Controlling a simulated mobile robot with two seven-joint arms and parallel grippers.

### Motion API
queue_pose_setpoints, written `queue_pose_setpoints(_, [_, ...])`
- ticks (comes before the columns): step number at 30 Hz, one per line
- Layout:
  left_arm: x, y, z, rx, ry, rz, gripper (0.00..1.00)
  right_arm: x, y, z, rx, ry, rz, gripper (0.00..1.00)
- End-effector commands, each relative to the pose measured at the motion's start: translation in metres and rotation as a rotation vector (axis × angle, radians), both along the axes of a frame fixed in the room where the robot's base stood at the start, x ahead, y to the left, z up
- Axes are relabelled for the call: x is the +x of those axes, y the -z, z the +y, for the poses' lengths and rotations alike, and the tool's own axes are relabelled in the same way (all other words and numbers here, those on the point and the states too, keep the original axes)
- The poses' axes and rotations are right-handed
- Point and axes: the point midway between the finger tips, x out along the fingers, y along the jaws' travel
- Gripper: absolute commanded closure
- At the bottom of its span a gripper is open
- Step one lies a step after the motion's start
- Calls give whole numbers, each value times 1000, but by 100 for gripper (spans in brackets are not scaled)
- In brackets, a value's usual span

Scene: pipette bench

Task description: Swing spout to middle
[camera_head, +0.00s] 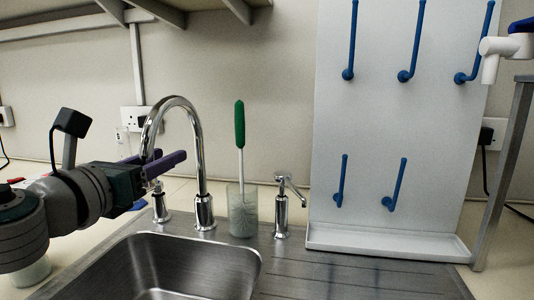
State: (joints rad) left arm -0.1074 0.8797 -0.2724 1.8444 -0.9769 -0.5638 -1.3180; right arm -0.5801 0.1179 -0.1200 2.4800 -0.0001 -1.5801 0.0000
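The chrome tap's spout (196,140) rises from its base behind the sink, arches over to the left and comes down at its tip end. My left gripper (172,156) reaches in from the left, with its two purple fingers apart at the height of the spout's down-turned end. That end seems to lie between the fingers; the near finger hides its tip, and I cannot tell whether they touch. The steel sink basin (250,262) is below, in front of the tap. My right gripper is not in view.
A glass with a green-handled brush (240,125) stands just right of the spout. A chrome dispenser (282,210) is further right. A small chrome fitting (160,203) stands left of the tap base. A white drying rack (400,130) with blue pegs stands at right.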

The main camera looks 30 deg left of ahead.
Motion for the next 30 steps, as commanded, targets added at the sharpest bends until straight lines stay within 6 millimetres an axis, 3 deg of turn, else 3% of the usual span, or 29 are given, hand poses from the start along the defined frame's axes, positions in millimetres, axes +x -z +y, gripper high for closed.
queue_pose_setpoints(3, [0, 0, 0, 0, 0, 0, 44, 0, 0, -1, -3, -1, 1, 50])
queue_pose_setpoints(14, [-7, 1, -1, 1, 1, 2, 44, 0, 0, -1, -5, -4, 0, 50])
queue_pose_setpoints(30, [-82, 2, -14, -1, 0, 4, 44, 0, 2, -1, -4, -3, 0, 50])
